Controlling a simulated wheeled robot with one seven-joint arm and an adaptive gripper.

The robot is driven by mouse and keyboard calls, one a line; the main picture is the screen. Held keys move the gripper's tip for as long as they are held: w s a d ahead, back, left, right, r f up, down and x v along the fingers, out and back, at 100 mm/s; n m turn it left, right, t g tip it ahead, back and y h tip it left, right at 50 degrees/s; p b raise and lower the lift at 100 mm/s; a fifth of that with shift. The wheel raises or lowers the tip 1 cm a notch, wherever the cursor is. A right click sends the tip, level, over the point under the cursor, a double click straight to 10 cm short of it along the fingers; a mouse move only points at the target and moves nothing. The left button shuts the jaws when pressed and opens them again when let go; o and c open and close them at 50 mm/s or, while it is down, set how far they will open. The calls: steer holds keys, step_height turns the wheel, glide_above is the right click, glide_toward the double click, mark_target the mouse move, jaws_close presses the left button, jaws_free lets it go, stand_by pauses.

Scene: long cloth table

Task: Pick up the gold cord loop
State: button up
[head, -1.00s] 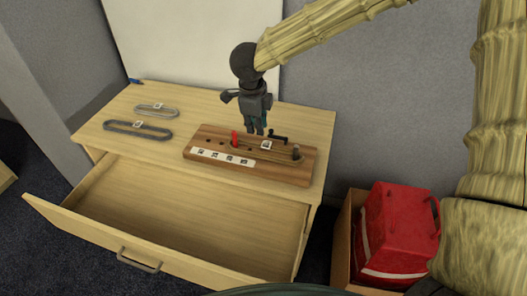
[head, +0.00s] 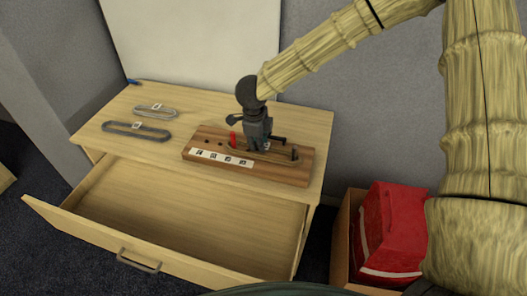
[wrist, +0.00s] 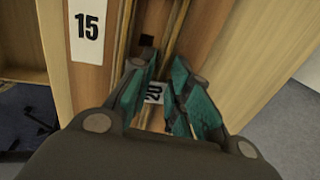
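The gold cord loop (wrist: 124,32) lies stretched around pegs on a brown wooden board (head: 200,171); its strands run lengthwise in the wrist view. A white tag marked 20 (wrist: 153,93) shows between my fingers. My gripper (head: 257,149) is pointing down, low over the middle of the board at the loop. In the wrist view my gripper (wrist: 160,68) has its teal fingers apart, with a gap between the tips. The fingers hide part of the cord, and I cannot tell whether they touch it.
A red peg (head: 233,140), a black peg (head: 279,139) and a brown peg (head: 294,153) stand near my gripper. A dark grey loop (head: 150,136) and a lighter loop (head: 165,113) lie left on the tabletop. An open drawer (head: 95,241) juts out in front. A red bag (head: 393,230) stands right.

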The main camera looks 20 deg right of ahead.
steer(key=shift+c, duration=0.3)
jaws_close()
steer(key=shift+r, duration=0.1)
